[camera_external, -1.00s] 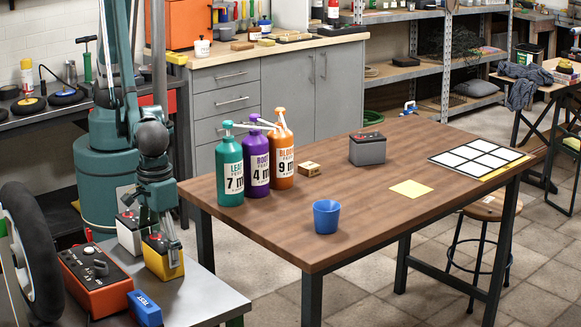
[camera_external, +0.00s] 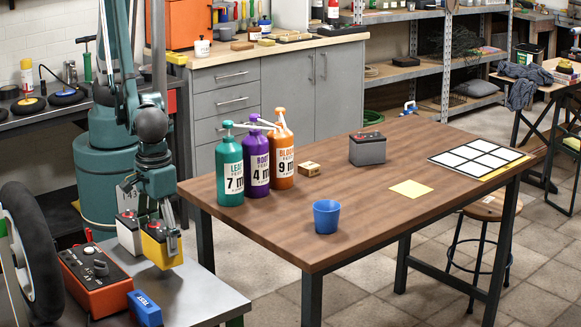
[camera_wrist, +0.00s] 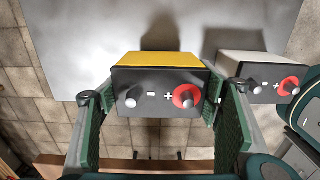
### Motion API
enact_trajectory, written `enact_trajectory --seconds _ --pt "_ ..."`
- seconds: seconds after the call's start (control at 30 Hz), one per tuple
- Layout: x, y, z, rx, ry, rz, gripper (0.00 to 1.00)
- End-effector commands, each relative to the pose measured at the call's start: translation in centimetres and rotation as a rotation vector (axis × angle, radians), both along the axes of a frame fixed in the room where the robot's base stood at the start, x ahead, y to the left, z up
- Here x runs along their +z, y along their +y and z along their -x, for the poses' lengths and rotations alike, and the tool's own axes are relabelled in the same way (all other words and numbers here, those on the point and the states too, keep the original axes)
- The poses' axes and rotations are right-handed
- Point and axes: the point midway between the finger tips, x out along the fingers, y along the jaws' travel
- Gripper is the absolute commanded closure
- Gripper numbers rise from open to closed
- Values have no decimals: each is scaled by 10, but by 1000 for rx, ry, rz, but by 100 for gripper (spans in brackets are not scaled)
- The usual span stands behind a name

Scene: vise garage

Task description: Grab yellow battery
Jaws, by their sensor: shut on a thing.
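The yellow battery (camera_external: 163,249) has a black top with two terminals, one of them ringed in red. My gripper (camera_external: 160,228) is shut on it from above, at the side bench on the left. In the wrist view, the yellow battery (camera_wrist: 158,82) sits between the green-padded fingers of my gripper (camera_wrist: 160,115). It appears slightly above the grey bench top. A white battery (camera_external: 130,233) stands beside it and shows at the right of the wrist view (camera_wrist: 262,79).
An orange charger box (camera_external: 96,279), a blue box (camera_external: 145,308) and a tyre (camera_external: 32,255) are close by on the bench. The wooden table (camera_external: 260,225) to the right holds bottles, a blue cup (camera_external: 326,216) and a grey battery (camera_external: 367,149). Its front right area is clear.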

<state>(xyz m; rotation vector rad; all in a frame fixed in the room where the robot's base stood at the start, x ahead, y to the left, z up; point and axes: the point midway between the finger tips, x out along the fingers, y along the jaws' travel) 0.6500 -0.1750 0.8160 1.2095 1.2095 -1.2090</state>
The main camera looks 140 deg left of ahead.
Motion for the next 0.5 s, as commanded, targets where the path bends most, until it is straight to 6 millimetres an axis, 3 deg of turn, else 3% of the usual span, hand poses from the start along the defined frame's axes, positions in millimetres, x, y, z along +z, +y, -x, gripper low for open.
enact_trajectory --seconds 0.5 --pt "57 0 0 0 0 0 68"
